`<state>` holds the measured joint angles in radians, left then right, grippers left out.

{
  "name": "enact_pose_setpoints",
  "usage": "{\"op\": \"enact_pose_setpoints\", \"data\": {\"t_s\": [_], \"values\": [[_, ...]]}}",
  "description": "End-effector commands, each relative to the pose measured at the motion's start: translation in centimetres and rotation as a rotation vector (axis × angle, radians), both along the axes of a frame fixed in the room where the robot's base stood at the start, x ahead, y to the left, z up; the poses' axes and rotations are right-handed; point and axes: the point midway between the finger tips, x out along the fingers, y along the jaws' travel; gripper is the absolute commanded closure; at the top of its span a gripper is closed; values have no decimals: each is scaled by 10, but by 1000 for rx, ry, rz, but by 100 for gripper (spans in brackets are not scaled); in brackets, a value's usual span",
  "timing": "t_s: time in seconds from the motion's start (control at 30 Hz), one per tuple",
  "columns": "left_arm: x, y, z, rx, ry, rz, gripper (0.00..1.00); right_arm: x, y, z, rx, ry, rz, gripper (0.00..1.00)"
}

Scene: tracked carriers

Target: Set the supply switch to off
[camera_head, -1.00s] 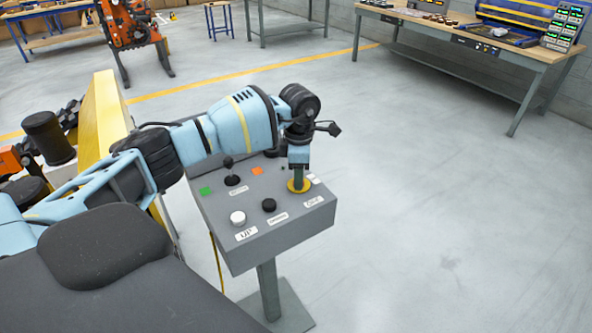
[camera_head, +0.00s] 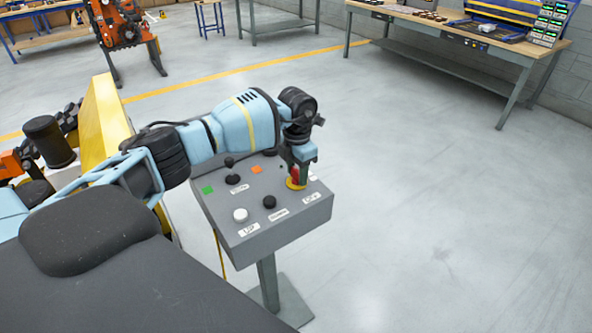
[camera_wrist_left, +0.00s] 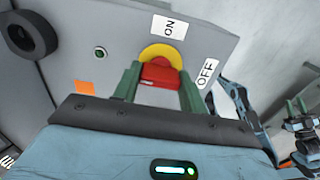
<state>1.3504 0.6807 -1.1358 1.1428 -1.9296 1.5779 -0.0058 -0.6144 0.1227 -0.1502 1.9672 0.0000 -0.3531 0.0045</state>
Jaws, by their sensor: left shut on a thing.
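The supply switch is a red handle (camera_wrist_left: 160,74) on a round yellow base (camera_wrist_left: 163,53). It sits near the right corner of the grey control box, and its red part also shows in the head view (camera_head: 295,174). An ON label (camera_wrist_left: 169,27) and an OFF label (camera_wrist_left: 207,73) lie beside the base. My left gripper (camera_head: 297,176) points down at the switch, its green fingers (camera_wrist_left: 159,84) shut on either side of the red handle. The handle's exact pointing is partly hidden. What looks like my right gripper (camera_wrist_left: 297,107) is small at the wrist view's right edge.
The grey box (camera_head: 245,205) stands on a post and also carries a black lever (camera_head: 232,179), a white button (camera_head: 240,215), a black knob (camera_head: 269,201), and green and orange patches. A yellow panel (camera_head: 107,115) stands to the left. The floor to the right is clear.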

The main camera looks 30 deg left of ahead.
Motion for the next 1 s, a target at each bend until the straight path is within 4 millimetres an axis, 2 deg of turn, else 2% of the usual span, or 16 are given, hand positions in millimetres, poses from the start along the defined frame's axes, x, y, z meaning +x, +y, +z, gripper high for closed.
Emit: {"op": "enact_pose_setpoints", "data": {"t_s": [0.37, 0.4, 0.57, 0.87, 1.0], "values": [[0, 0, 0, 0, -1, 4, 81, -1, 0, -1, -1, 1, -1, 64], [0, 0, 0, 0, -1, 4, 56, -1, 0, -1, -1, 1, -1, 64], [0, 0, 0, 0, 0, 3, 36, -1, 0, -1, -1, 1, -1, 64], [0, 0, 2, 0, -1, 3, 36, -1, 0, -1, 0, 1, 0, 64], [1, 0, 16, -1, -4, 3, 36, 0, 0, 0, 0, 1, 0, 64]]}}
